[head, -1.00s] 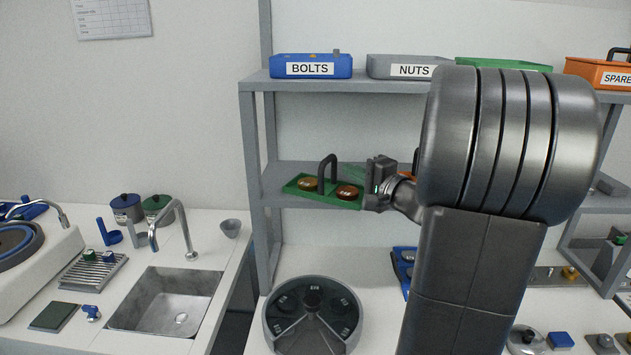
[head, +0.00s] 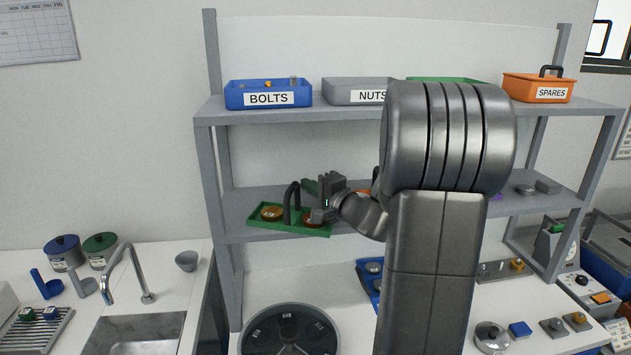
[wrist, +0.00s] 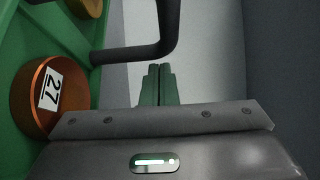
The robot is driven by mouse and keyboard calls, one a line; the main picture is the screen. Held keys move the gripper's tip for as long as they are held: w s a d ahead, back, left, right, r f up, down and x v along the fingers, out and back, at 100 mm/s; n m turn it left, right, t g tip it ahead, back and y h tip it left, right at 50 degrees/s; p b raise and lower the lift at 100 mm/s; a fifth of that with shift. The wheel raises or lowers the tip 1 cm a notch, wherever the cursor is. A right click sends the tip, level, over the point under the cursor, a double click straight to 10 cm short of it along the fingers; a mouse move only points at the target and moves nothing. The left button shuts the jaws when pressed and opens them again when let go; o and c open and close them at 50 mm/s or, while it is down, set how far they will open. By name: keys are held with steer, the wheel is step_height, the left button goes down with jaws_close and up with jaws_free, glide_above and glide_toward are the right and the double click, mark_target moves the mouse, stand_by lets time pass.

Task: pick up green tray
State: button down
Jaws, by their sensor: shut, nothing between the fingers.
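The green tray (head: 262,223) rests on the middle shelf, with a dark upright handle (head: 291,200) and two round pucks on it. One puck (wrist: 45,95) is orange-brown and labelled 27 in the wrist view. The tray (wrist: 20,38) fills the left of that view, with the handle (wrist: 140,50) curving over beside my fingers. My gripper (head: 306,186) is just right of the handle. Its fingers (wrist: 158,70) are together and empty, near the handle; I cannot tell whether they touch it. My wrist partly hides the right end of the tray.
On the top shelf (head: 210,112) stand a blue BOLTS bin (head: 268,94), a grey NUTS bin (head: 345,91), a green tray-like bin (head: 450,79) and an orange SPARES bin (head: 538,88). A shelf post (head: 205,180) stands left of the tray. A round dark carousel (head: 290,330) is below.

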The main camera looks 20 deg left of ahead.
mark_target(302, 219)
steer(key=shift+s, duration=0.1)
steer(key=s+b, duration=0.3)
steer(key=shift+a+f, duration=0.1)
steer(key=shift+a, duration=0.1)
steer(key=shift+s, duration=0.35)
steer(key=shift+w, duration=0.1)
